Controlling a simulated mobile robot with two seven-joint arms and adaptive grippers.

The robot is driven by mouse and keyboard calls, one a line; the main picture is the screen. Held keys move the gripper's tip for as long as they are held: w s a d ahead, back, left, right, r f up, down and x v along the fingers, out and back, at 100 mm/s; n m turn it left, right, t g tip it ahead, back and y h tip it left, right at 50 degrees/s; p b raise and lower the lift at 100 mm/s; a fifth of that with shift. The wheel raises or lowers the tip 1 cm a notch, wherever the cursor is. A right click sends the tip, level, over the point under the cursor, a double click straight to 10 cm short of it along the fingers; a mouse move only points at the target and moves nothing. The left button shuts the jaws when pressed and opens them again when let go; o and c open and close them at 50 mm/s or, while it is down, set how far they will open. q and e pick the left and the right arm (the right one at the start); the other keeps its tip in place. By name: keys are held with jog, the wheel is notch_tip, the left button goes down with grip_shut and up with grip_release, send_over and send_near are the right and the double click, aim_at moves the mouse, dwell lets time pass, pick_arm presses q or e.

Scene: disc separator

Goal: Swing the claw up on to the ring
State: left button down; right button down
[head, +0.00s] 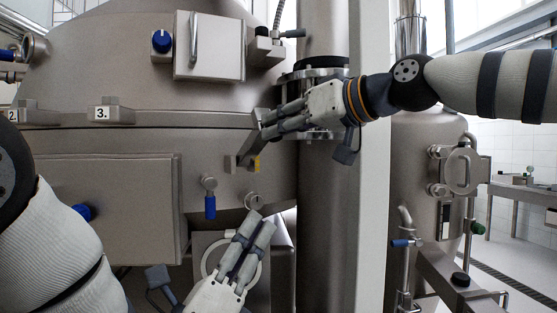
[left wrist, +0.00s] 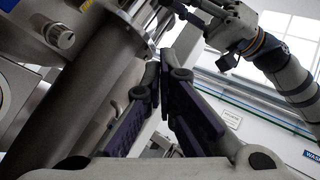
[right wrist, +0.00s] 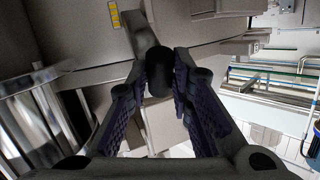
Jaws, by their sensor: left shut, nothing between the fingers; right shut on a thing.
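My right gripper (head: 270,122) is shut on a dark, round-ended grip of the claw, close to the separator's side. In the right wrist view the claw's dark grip (right wrist: 158,76) sits between the two finger pads.
A blue-handled valve (head: 209,200) is left of my left gripper. A thick steel column (head: 325,220) stands beneath the right forearm. A smaller tank (head: 420,180) stands right.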

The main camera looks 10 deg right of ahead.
aim_at(281, 139)
pick_arm(q)
jog(key=a+r+x, duration=0.2)
jog(key=x, duration=1.1)
jog(key=shift+s+r, duration=0.15)
pick_arm(e)
jog(key=shift+r, duration=0.2)
pick_arm(q)
jog(key=shift+a, duration=0.1)
pick_arm(e)
jog(key=shift+a, duration=0.15)
pick_arm(q)
jog(key=shift+w+a+r+n+y, duration=0.15)
jog(key=shift+a+r+n+y, duration=0.1)
jog(key=shift+r, duration=0.25)
jog(key=shift+w+a+r+n+y, duration=0.15)
jog(key=shift+r+n, duration=0.1)
jog(key=shift+r, duration=0.25)
pick_arm(e)
jog(key=shift+f, duration=0.15)
pick_arm(q)
jog(key=shift+d+r+t, duration=0.1)
jog(key=shift+t, duration=0.3)
pick_arm(e)
jog(key=c, duration=1.4)
grip_release()
jog(key=shift+f, duration=0.1)
